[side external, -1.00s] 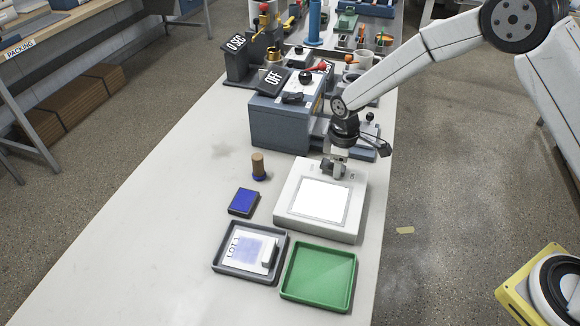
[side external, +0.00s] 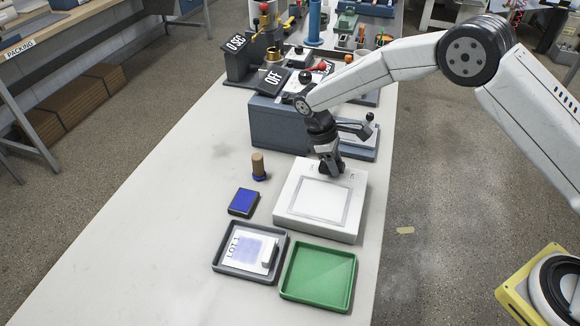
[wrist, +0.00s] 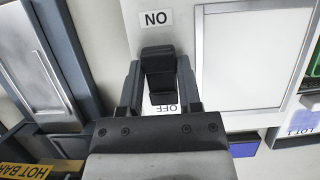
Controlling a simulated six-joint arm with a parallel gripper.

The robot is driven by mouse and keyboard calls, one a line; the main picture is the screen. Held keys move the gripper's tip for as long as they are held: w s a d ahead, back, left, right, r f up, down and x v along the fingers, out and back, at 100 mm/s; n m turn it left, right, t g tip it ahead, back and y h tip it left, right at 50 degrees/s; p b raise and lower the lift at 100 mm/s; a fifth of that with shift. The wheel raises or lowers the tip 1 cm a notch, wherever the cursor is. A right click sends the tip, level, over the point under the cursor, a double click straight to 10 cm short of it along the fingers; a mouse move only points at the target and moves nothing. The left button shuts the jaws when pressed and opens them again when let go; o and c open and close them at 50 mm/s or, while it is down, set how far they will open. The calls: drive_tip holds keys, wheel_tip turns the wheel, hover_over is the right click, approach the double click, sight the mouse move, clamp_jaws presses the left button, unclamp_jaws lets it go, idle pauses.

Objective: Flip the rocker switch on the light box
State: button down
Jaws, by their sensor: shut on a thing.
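The white light box (side external: 300,226) lies flat on the bench. Its panel (side external: 322,199) is pale grey and unlit; it also shows in the wrist view (wrist: 250,60). The black rocker switch (wrist: 157,65) sits on the box's rim, between an upside-down ON label (wrist: 156,18) and an OFF label (wrist: 166,107). My gripper (side external: 331,168) is down at the box's far edge. In the wrist view my gripper (wrist: 160,82) has one finger on each side of the rocker, shut on it. The external view hides the switch behind the fingers.
A wooden-handled stamp (side external: 258,166), a blue ink pad (side external: 243,202), a grey tray (side external: 220,267) with a card and a green tray (side external: 318,278) stand near the box. A grey machine (side external: 275,130) with an OFF sign stands behind. The bench's left side is clear.

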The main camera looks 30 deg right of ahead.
sight(321, 164)
idle(0.4)
drive_tip(key=shift+c, duration=1.4)
unclamp_jaws()
drive_tip(key=shift+v, duration=3.9)
drive_tip(key=shift+w+a, duration=0.15)
